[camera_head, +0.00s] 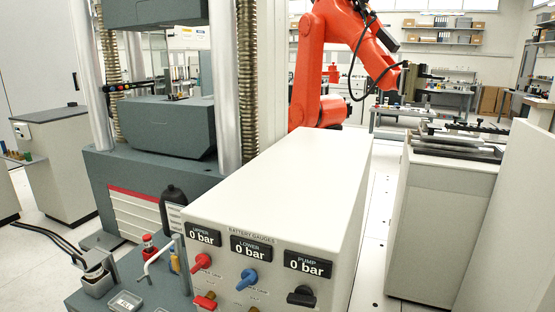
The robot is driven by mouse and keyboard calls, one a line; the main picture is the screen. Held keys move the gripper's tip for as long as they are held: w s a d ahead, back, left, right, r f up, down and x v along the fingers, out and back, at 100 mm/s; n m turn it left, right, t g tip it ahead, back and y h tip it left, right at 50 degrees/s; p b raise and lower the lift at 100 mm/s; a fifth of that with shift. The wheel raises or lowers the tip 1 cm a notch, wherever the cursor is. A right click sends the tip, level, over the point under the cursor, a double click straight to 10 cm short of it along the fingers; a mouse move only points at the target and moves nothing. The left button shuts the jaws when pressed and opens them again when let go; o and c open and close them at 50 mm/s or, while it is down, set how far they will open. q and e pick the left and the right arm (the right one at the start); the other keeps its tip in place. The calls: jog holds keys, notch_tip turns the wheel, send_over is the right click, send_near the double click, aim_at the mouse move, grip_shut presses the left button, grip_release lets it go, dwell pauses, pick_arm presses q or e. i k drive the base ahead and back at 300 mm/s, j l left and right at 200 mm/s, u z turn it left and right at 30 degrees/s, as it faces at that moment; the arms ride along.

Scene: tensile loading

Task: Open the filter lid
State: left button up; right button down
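I cannot tell for sure which part is the filter lid. Neither of my grippers is in view. A small metal fixture with a dark clamp-like top (96,268) stands at the lower left on the dark grey base. A small pale labelled block (125,302) sits close to it, cut by the bottom edge. A bent light metal handle (158,255) rises beside a red-topped part (148,244). A black bottle-like part (174,208) stands behind them.
A white gauge cabinet (290,190) with three "0 bar" displays and red, blue and black valve knobs fills the centre. The testing machine (152,165) stands behind left. An orange robot arm (335,60) is behind. A grey cabinet (440,220) stands right, across a floor gap.

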aim_at(89, 260)
jog(key=u, duration=1.25)
jog(key=i+j+z, duration=0.1)
jog(key=i+j, duration=0.3)
jog(key=i, duration=0.1)
